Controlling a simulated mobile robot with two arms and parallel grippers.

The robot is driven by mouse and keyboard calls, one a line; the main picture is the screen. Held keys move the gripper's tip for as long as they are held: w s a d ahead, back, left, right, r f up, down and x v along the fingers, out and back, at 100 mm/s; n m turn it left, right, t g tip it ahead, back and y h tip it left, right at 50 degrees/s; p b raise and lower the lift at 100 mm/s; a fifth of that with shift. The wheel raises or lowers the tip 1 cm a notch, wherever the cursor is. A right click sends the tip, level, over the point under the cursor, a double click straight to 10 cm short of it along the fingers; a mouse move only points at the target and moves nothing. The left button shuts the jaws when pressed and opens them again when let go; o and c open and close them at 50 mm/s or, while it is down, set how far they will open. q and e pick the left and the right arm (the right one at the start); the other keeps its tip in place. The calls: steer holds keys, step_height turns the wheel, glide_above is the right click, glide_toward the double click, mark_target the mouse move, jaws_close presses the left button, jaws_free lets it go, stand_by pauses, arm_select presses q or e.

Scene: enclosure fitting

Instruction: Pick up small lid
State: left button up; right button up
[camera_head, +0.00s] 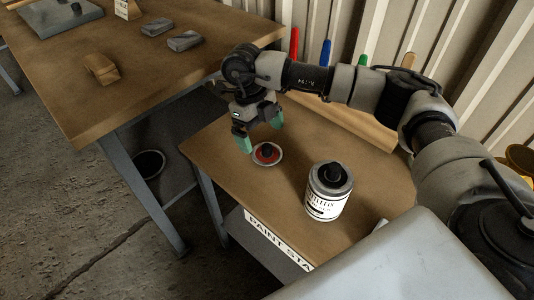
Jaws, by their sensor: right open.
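The small lid (267,154) is a round disc with a red top, a pale rim and a dark knob at its centre. It lies flat on the smaller wooden table in the head view. My right gripper (260,142), with green fingertips, points down just above the lid. Its fingers are apart, one at the left of the lid and one beyond it at the upper right. Nothing is between them. I cannot tell whether a fingertip touches the lid. My left gripper is not in view.
A labelled paint can (328,193) with a dark top stands right of the lid. The "PAINT STA" sign (278,238) is on the front edge. Colored handles stand in a wooden rack (350,122) behind. A larger table (150,60) holds a wooden block (102,69) and grey pieces (184,41).

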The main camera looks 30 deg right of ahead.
mark_target(266, 146)
steer(key=x, duration=0.5)
steer(key=shift+s+d+f, duration=0.1)
steer(key=shift+s+d, duration=0.05)
steer(key=shift+d, duration=0.1)
steer(key=c, duration=0.8)
